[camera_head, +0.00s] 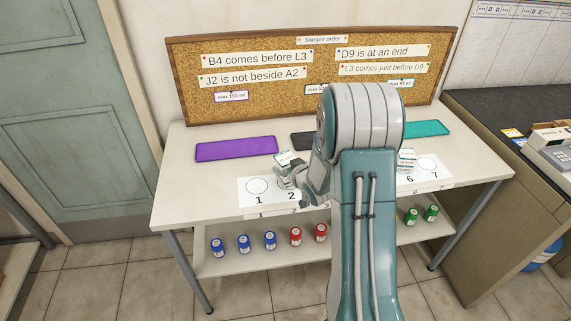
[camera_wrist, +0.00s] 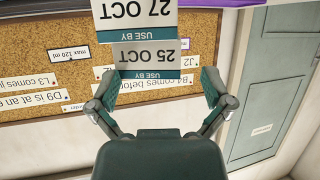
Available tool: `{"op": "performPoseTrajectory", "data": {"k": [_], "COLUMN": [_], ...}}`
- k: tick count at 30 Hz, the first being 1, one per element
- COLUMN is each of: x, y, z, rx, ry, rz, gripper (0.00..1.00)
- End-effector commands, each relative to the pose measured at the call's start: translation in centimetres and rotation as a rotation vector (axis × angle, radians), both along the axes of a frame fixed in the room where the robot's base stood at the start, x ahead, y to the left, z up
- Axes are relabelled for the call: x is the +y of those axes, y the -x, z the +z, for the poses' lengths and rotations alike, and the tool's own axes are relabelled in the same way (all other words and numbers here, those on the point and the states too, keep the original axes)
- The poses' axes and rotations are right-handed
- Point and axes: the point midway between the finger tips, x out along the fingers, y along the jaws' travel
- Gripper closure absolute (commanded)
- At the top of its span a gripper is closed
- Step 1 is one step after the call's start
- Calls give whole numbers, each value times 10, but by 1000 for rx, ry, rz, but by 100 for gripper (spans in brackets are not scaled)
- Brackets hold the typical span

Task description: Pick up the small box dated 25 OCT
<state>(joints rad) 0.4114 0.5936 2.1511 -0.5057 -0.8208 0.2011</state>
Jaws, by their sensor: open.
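The small box dated 25 OCT (camera_wrist: 150,55) shows its white label and teal USE BY band upside down in the wrist view. A box dated 27 OCT (camera_wrist: 136,18) adjoins it, apparently beneath it in a stack, since this view is inverted. My gripper (camera_wrist: 157,80) is open, one finger to either side of the 25 OCT box in the picture, with a gap at each side. No contact shows. In the head view my gripper (camera_head: 284,178) is at the table's middle left by a small white box (camera_head: 285,158), whose date is too small to read.
The white table (camera_head: 180,193) bears a purple mat (camera_head: 236,149), a teal mat (camera_head: 427,129) and a numbered strip (camera_head: 257,197). Another small box (camera_head: 407,157) stands right of my arm. A corkboard (camera_head: 240,105) rises behind. Blue, red and green jars (camera_head: 270,240) stand on the lower shelf.

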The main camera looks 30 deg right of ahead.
Motion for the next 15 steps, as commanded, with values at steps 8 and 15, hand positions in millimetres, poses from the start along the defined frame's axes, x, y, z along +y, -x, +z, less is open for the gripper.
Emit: {"op": "performPoseTrajectory", "data": {"k": [8, 15], "x": [-9, -3], "y": [-25, -25], "z": [-13, -12], "rx": [2, 1], "ry": [-8, -1], "rz": [-3, -3], "gripper": [0, 22]}}
